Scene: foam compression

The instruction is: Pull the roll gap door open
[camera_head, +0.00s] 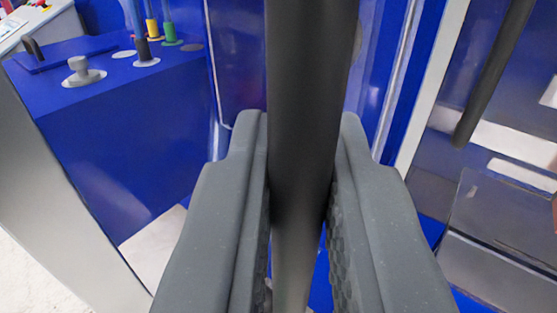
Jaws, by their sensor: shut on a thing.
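A dark, round upright bar (302,90), which looks like the handle of the roll gap door, runs from the top of the view down between the fingers of my gripper (300,200). The two grey fingers are shut on it, one on each side. Behind the bar is a blue panel with a pale edge strip (432,90). The bar hides part of this panel, and I cannot tell from this view how far the door stands open. The ends of the bar are not in view.
A blue console (130,140) with a grey knob (82,72) and several coloured levers (170,32) stands at the left. At the right are a second dark bar (492,75) and a glossy, see-through panel (500,200). Pale floor (30,270) shows at the lower left.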

